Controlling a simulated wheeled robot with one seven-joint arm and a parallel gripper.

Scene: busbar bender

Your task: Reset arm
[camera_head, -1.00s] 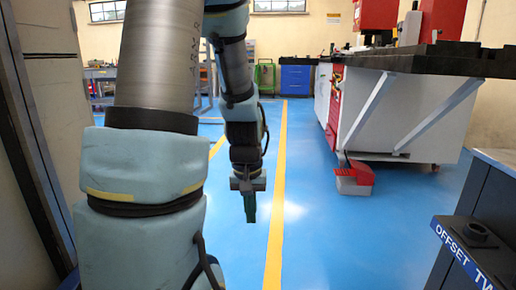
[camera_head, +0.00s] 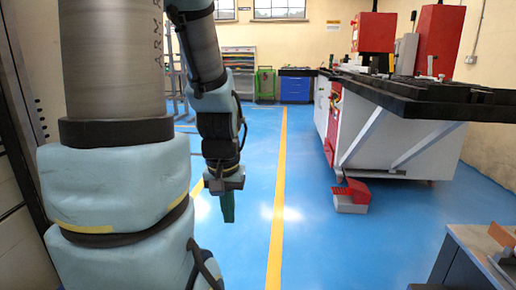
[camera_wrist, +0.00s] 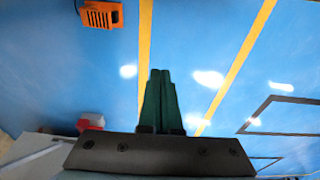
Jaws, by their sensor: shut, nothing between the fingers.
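My gripper (camera_head: 228,207) hangs from my arm in the left-middle of the head view, pointing down over the blue floor. Its green fingers are together with nothing between them. In the wrist view my gripper (camera_wrist: 160,75) shows its fingers side by side and shut, with open floor beyond. It touches nothing.
A white bending machine (camera_head: 385,135) with a black top stands at the right. A red and grey foot pedal (camera_head: 351,196) is on the floor beside it. A grey bench (camera_head: 480,250) is at the lower right. The blue floor between is clear. An orange object (camera_wrist: 101,14) shows in the wrist view.

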